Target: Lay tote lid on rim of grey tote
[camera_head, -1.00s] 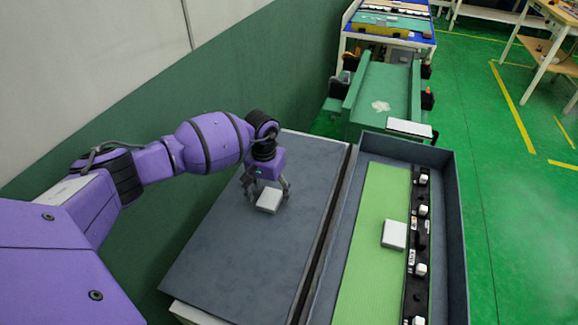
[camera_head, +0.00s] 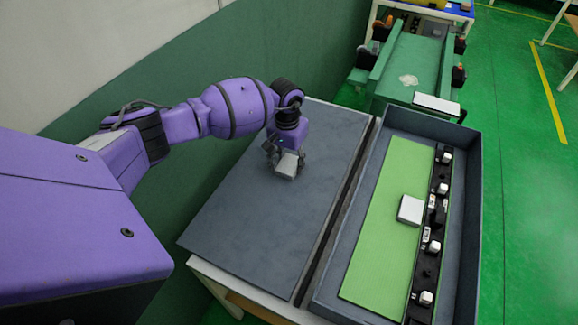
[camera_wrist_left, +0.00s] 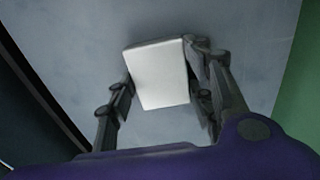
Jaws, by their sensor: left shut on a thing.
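The tote lid (camera_head: 250,215) looks like a flat blue-grey panel with a pale block on top as a grip. It lies left of the grey tote (camera_head: 468,225), close beside its left wall. My left gripper (camera_head: 286,160) comes down on the pale block (camera_head: 287,168) and is shut on it. In the left wrist view the block (camera_wrist_left: 160,75) sits between the two fingers, with the panel (camera_wrist_left: 240,40) behind it. I cannot tell whether the panel is lifted off its support. The tote is open at the top. My right gripper is not in view.
Inside the tote lie a green board (camera_head: 385,200), a white block (camera_head: 411,210) and a black strip (camera_head: 433,235) with several small clips. A white table (camera_head: 245,295) shows below the panel. A green cart (camera_head: 415,70) stands behind; a wall is on the left.

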